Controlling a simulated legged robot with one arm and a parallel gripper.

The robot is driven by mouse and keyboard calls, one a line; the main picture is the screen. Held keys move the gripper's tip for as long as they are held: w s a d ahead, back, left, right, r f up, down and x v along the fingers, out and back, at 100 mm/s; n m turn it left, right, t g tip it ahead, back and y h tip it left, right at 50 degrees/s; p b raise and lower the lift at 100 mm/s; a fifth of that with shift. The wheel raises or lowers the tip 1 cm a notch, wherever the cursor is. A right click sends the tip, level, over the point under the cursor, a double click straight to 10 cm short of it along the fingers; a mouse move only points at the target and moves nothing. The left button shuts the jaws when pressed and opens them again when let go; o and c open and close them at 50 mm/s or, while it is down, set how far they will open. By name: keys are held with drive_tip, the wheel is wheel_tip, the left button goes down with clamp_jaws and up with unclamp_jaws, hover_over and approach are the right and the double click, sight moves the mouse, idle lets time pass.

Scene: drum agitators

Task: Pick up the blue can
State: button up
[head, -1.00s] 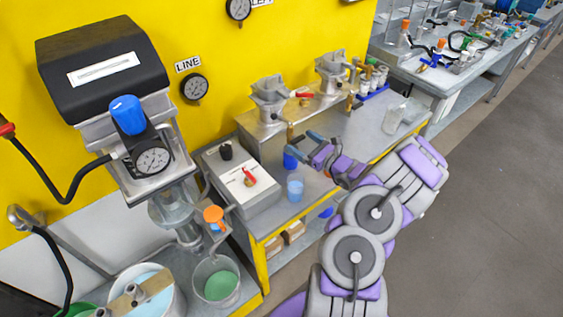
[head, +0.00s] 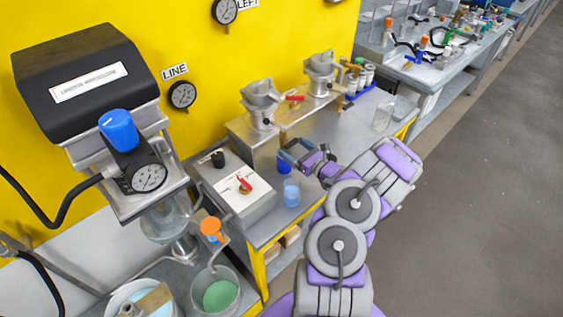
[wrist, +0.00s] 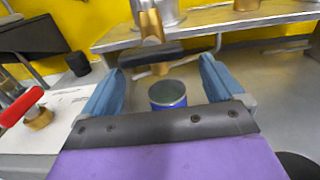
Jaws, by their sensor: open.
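The blue can (wrist: 168,94) stands upright on the grey bench in the wrist view, between my gripper's two blue fingers and a little ahead of the palm. Its top looks open with a greenish inside.
A black-handled valve with a brass body (wrist: 150,57) hangs close above the can. A clear cup with blue liquid (head: 291,192) stands nearer on the bench. A white-topped box (head: 237,187) with a red-handled valve lies to the left. A glass beaker (head: 382,117) stands farther right.

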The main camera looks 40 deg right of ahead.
drive_tip(key=b, duration=0.2)
hover_over(289, 172)
drive_tip(key=s, duration=0.2)
drive_tip(key=f, duration=0.7)
drive_tip(key=shift+s+d+f, duration=0.2)
drive_tip(key=shift+d+f, duration=0.05)
drive_tip(key=shift+d, duration=0.15)
drive_tip(key=shift+w+a, duration=0.1)
drive_tip(key=shift+w, duration=0.4)
drive_tip(key=shift+w+a+r, duration=0.1)
drive_tip(key=shift+w+a, duration=0.1)
drive_tip(key=shift+w, duration=0.6)
drive_tip(key=w+b, duration=0.1)
drive_tip(key=w, duration=0.2)
drive_tip(key=shift+w+a, duration=0.15)
drive_tip(key=shift+w, duration=0.8)
drive_tip(key=shift+c, duration=0.2)
drive_tip(key=c, duration=1.1)
